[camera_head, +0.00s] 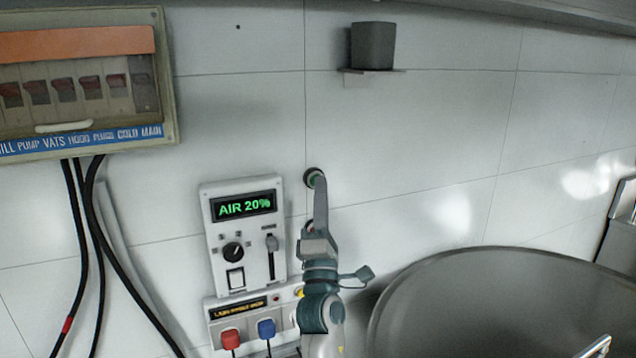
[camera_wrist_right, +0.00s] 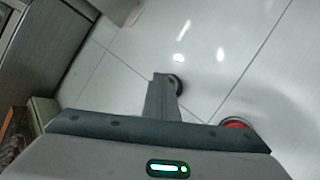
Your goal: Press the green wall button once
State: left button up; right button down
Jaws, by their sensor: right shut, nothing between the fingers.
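The green wall button (camera_head: 311,178) is a small round button in a dark ring on the white tiled wall, right of the control panel. My right gripper (camera_head: 321,182) is shut and empty, with its fingertips over the button's right side in the head view. In the right wrist view the fingertips (camera_wrist_right: 166,80) overlap the left part of a dark round button (camera_wrist_right: 179,84); most of its face is hidden. I cannot tell whether the fingertips touch it. My left gripper is not in view.
A red button (camera_wrist_right: 236,123) sits near the green one. A control panel (camera_head: 222,262) reading AIR 20% is left of my right arm, with a socket strip (camera_head: 216,314) below. A breaker box (camera_head: 169,100) hangs upper left. A large grey vat (camera_head: 480,300) stands right.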

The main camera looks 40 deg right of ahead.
jog(key=shift+s, duration=0.15)
jog(key=shift+s+a, duration=0.25)
jog(key=shift+s, duration=0.4)
jog(key=shift+s+p, duration=0.15)
jog(key=shift+p, duration=0.15)
jog(key=s, duration=0.1)
jog(key=s+a, duration=0.1)
jog(key=s, duration=0.1)
jog(key=s+p, duration=0.1)
jog(key=shift+s+a, duration=0.25)
dwell(1.1)
